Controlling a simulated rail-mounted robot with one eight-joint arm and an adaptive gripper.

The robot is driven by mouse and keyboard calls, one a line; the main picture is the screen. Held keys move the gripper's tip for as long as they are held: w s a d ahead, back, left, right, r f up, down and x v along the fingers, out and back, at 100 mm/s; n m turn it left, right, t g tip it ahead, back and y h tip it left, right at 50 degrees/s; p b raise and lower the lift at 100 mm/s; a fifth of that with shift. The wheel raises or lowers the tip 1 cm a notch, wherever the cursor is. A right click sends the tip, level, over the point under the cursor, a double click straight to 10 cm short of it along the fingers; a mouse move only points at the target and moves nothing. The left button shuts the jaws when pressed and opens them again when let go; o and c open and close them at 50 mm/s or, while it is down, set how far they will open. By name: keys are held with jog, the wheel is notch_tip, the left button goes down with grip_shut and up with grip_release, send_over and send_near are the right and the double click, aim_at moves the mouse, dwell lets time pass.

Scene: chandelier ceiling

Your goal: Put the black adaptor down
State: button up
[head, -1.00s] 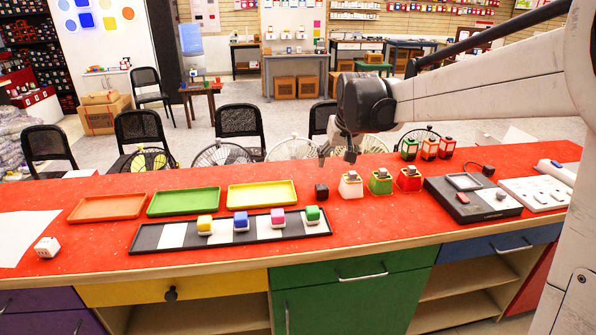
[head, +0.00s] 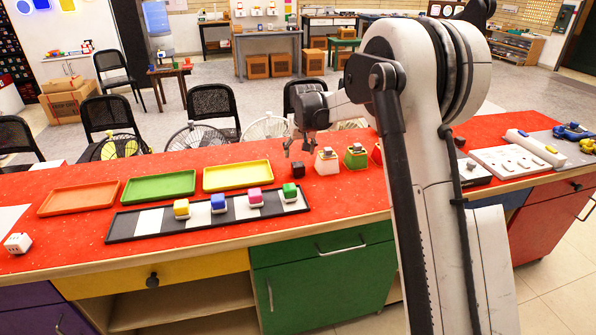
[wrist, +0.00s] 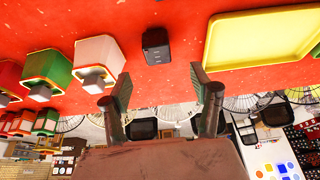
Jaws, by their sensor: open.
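The black adaptor (head: 298,170) is a small dark cube on the red counter (head: 345,195), between the yellow tray and the white block. In the wrist view the black adaptor (wrist: 156,46) stands on the red surface, beyond my fingertips and roughly between their lines, apart from both. My gripper (head: 299,146) is open and empty, just above and behind the adaptor in the head view. In the wrist view my gripper (wrist: 160,85) shows its two fingers spread wide with nothing between them.
A yellow tray (head: 237,187) lies left of the adaptor. White (head: 327,166) and green (head: 355,160) blocks with grey tops stand close on its right. In front, a black and white strip (head: 150,222) carries several coloured cubes. Bare red counter lies before the adaptor.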

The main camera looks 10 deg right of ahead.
aim_at(298, 164)
jog(key=x, duration=0.9)
jog(key=shift+d+f, duration=0.15)
jog(key=shift+d, duration=0.1)
jog(key=c, duration=1.4)
jog(key=shift+o, duration=0.2)
